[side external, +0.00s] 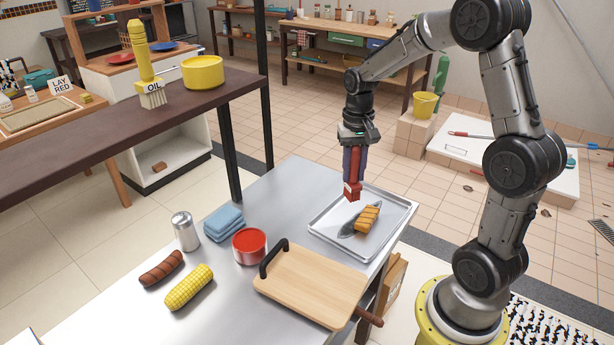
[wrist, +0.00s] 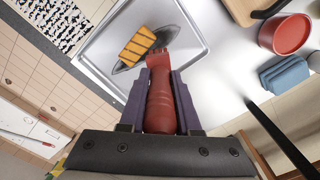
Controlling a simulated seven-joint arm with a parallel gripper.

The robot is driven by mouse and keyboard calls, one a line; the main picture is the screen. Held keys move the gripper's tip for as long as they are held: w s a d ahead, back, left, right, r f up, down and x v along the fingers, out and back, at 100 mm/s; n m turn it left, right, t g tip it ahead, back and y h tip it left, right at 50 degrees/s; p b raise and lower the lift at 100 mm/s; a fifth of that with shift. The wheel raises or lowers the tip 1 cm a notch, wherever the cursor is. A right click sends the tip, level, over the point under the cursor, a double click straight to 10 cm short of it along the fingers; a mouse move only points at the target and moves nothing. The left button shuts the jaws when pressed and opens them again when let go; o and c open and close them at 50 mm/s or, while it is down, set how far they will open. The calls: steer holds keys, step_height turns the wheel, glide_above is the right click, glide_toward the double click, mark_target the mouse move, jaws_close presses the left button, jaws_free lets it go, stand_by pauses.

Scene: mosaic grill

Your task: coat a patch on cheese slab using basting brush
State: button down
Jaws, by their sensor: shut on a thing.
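The cheese slab (side external: 368,219), orange-yellow with dark grill stripes, lies on a metal tray (side external: 318,226). It also shows in the wrist view (wrist: 143,48). A dark grey oval patch lies under and beside it. My gripper (side external: 354,170) is shut on the handle of a red tool (side external: 352,190), apparently the basting brush, which points down. In the wrist view the red brush (wrist: 160,105) sits between my gripper's purple fingers (wrist: 160,82). Its head is beside the slab in that view; contact cannot be told. The bristle tips are not clearly seen.
A red sauce bowl (side external: 250,246), blue folded cloths (side external: 224,222), a metal shaker (side external: 186,231), a sausage (side external: 162,268), corn (side external: 190,287) and a wooden board with a black handle (side external: 310,285) stand nearby. A yellow OIL brush (side external: 145,65) is on the dark shelf.

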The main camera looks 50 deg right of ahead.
steer(key=s+d+m, duration=0.2)
steer(key=s+d, duration=0.3)
steer(key=shift+m, duration=0.3)
steer(key=f, duration=0.4)
steer(key=w+f, duration=0.1)
steer(key=f, duration=0.2)
steer(key=shift+w+d, duration=0.1)
steer(key=shift+d, duration=0.05)
steer(key=shift+w, duration=1.1)
steer(key=shift+a, duration=0.75)
steer(key=s, duration=0.3)
steer(key=shift+s+a, duration=0.35)
steer(key=shift+s, duration=0.05)
steer(key=w, duration=0.1)
steer(key=w+a, duration=0.1)
steer(key=w, duration=0.1)
steer(key=shift+w+a, duration=0.1)
steer(key=shift+a, duration=0.1)
steer(key=s+r, duration=0.3)
steer(key=r, duration=0.5)
steer(key=shift+s+d, duration=0.2)
steer(key=shift+s, duration=0.15)
